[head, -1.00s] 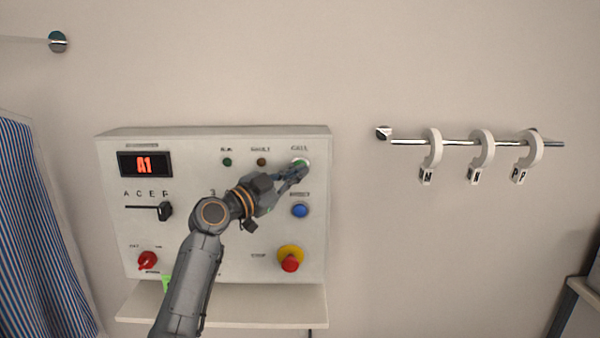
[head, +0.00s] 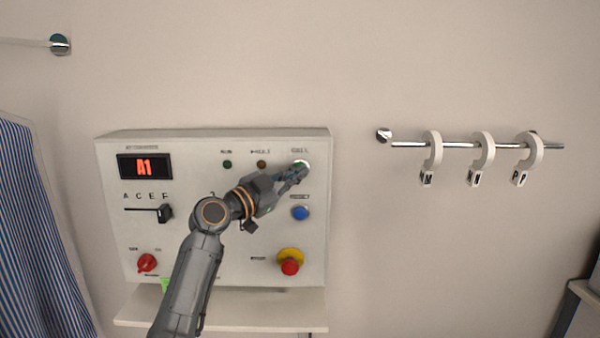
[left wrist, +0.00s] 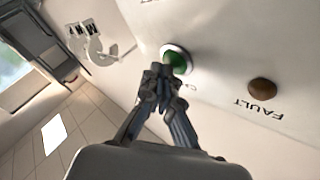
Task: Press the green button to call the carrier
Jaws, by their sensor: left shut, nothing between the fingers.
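The green button (left wrist: 177,60) sits in a pale ring on the control panel, under the CALL label. In the head view only part of the button (head: 301,162) shows at the panel's upper right, behind my fingers. My left gripper (head: 302,171) is shut and empty, with its fingertips at the button. In the left wrist view the closed fingertips (left wrist: 160,70) overlap the button's lower left edge; I cannot tell whether they press it in. My right gripper is not in view.
Below the green button are a blue button (head: 300,213) and a red stop button (head: 290,266) on yellow. A slider (head: 165,213) and red knob (head: 147,263) are at left. A rail (head: 455,144) with white lettered rings is at right, a striped garment (head: 35,240) at far left.

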